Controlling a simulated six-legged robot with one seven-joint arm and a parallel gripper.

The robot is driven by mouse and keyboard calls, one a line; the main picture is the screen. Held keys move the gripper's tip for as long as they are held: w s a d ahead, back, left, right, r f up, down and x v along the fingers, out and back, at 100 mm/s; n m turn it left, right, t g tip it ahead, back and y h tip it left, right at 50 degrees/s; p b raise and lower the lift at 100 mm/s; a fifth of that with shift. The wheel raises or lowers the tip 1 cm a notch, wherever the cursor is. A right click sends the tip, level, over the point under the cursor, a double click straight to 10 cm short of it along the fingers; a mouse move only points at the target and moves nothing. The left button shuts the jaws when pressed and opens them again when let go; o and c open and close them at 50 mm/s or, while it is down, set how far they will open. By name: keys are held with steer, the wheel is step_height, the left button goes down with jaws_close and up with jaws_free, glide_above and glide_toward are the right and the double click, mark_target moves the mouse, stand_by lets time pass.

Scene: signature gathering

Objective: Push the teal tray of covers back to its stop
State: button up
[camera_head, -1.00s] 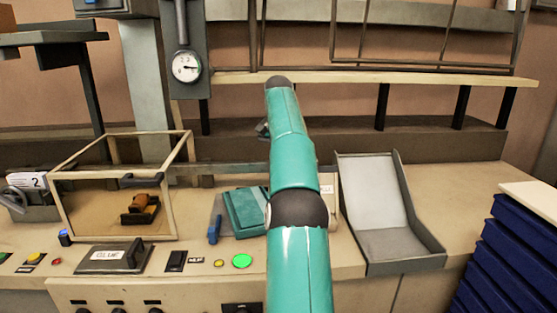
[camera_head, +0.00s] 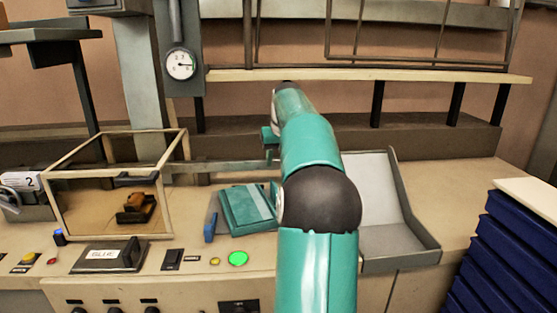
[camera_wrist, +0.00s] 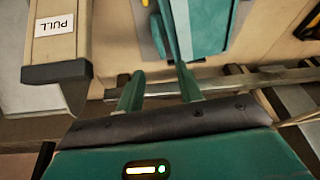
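The teal tray of covers (camera_head: 244,208) lies on the bench between the glass-sided case and the grey chute, with a blue upright piece at its left front. My arm covers part of the space at its right. Part of the tray shows at the top of the wrist view (camera_wrist: 208,28). My gripper (camera_wrist: 158,86) has its two teal fingers apart, with nothing seen between them. In the head view it is mostly hidden behind my arm, above and behind the tray. I cannot tell whether the right finger touches the long teal strip beyond it.
A grey chute (camera_head: 398,236) stands right of the tray. A framed case (camera_head: 80,205) is at left. A part labelled PULL (camera_wrist: 58,30) is beside the gripper. A rail (camera_wrist: 235,83) crosses nearby. A lit green button (camera_head: 238,258) is in front; blue stacked items (camera_head: 505,250) stand right.

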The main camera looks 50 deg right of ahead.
mark_target(274, 183)
steer(key=shift+s+f+n, duration=0.1)
steer(key=shift+s+n, duration=0.1)
steer(key=shift+n, duration=0.3)
steer(key=x, duration=1.3)
steer(key=shift+w+d+f, duration=0.2)
steer(key=shift+w+f, duration=0.1)
steer(key=shift+w, duration=0.05)
jaws_close()
